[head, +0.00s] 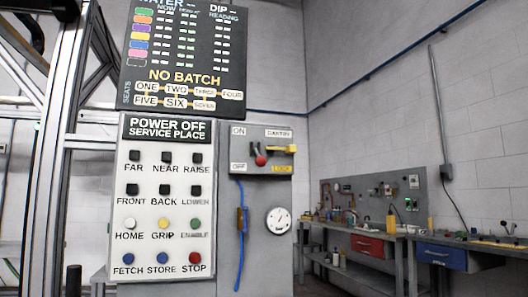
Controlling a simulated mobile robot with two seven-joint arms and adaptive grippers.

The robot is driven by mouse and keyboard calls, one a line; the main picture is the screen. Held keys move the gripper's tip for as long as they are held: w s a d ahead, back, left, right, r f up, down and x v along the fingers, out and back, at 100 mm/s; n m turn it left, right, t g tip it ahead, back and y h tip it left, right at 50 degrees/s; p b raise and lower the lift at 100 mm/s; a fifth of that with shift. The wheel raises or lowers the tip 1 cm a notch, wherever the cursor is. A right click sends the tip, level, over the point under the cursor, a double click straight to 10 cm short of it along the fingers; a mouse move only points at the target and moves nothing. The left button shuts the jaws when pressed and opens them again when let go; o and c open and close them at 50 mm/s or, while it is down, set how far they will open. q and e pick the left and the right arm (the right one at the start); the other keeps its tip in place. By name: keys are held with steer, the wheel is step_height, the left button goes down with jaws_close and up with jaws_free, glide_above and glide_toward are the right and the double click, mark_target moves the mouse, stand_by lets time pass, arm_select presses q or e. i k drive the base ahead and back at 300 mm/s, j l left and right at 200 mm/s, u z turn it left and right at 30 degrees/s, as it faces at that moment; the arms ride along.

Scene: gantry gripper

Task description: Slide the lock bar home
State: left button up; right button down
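A grey switch box (240,168) is mounted on a grey cabinet in the middle of the head view. On it a lever with a red knob (261,160) sits between an ON label (239,131) above and an OFF label (239,167) below. A yellow bar (284,150), which looks like the lock bar, lies level to the right of the lever. A yellow LOCK label (281,169) is below the bar. I cannot tell whether the bar touches the lever. Neither of my grippers is in view.
A white button panel (150,225) headed "POWER OFF SERVICE PLACE" stands left of the box, under a dark "NO BATCH" board (185,60). A blue cable (240,262) and a round gauge (278,220) are below. Workbenches (365,232) stand at the back right. A metal frame (55,150) rises at left.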

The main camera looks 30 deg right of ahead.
mark_target(289, 150)
steer(key=i+l, duration=0.15)
steer(key=l, duration=0.15)
steer(key=i+l, duration=0.1)
steer(key=l, duration=0.2)
steer(key=i+l, duration=0.15)
steer(key=l, duration=0.2)
steer(key=i+l, duration=0.1)
steer(key=l, duration=0.2)
